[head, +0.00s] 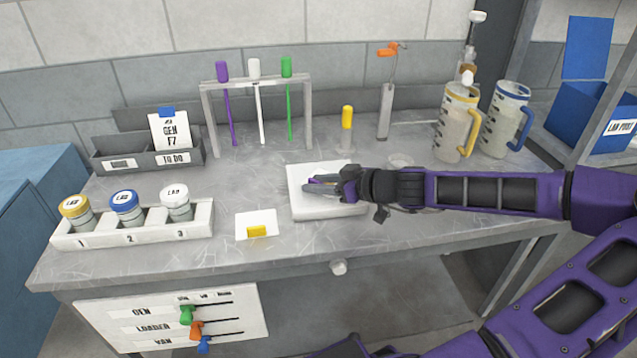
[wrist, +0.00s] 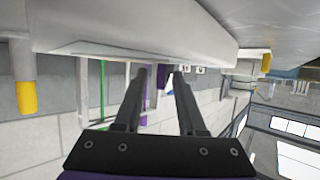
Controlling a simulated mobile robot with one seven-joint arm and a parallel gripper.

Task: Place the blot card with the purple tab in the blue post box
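The purple tab (head: 313,181) of the blot card shows at my gripper's fingertips, over a white block (head: 300,207). The white part of its card cannot be told from the block. In the wrist view, the purple tab (wrist: 162,75) lies between the fingertips, with gaps beside it. My gripper (head: 322,186) is open, reaching in from the right, low over the block. The blue post box (head: 572,113), labelled LAB POST, stands at the far right with its blue lid (head: 588,47) raised.
A card with a yellow tab (head: 257,231) lies left of the block. A rack (head: 208,110) with coloured sticks stands behind. Two jugs (head: 457,120) (head: 505,120) stand between the block and the post box. A jar tray (head: 150,230) is at left.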

